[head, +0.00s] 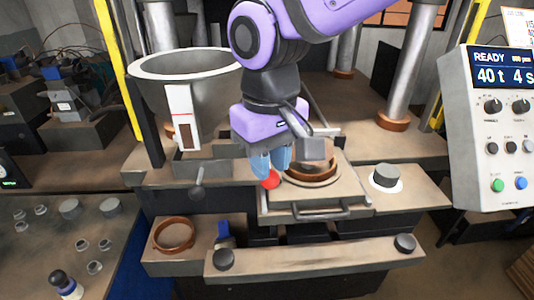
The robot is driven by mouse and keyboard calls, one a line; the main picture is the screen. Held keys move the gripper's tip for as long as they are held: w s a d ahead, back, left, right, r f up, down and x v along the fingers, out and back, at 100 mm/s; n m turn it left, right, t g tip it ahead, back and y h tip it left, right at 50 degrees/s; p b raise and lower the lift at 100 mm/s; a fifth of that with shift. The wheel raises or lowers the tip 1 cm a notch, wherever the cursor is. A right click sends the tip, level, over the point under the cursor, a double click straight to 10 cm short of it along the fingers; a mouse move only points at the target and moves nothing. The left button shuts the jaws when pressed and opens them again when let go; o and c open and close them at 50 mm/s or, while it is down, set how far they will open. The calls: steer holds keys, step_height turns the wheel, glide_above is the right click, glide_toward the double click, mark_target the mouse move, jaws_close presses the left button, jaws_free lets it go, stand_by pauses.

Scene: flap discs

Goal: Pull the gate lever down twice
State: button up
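My gripper (270,168), with blue fingers, points down at the middle of the press. A red round knob (271,181) shows right at the fingertips; it may be the gate lever's end, but its rod is hidden. I cannot tell whether the fingers touch it or how far apart they are. I cannot tell for sure which of the two is the gate lever. The grey hopper (150,95) has a white plate with a brown window on its front.
A round mould (312,183) on a plate with a front handle (320,214) lies beside my gripper. A brown ring (173,235) lies at front left. Steel columns (407,75) stand behind. The control panel (487,135) at right reads READY.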

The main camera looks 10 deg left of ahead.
steer(key=shift+r, duration=2.15)
steer(key=shift+d, duration=0.2)
steer(key=w+d+r+m+t, duration=0.1)
steer(key=w+d+r+m, duration=0.1)
steer(key=d, duration=0.8)
steer(key=w+d+r+m+t, duration=0.1)
steer(key=d+r+m, duration=0.1)
steer(key=d, duration=0.7)
steer(key=s+d+f+m+t, duration=0.1)
steer(key=s+d+m+t, duration=0.2)
steer(key=s+d, duration=0.4)
steer(key=d+m, duration=0.1)
steer(key=d, duration=0.8)
steer(key=shift+s+d+f+m, duration=0.15)
steer(key=shift+s+d+m, duration=0.15)
steer(key=shift+d, duration=0.05)
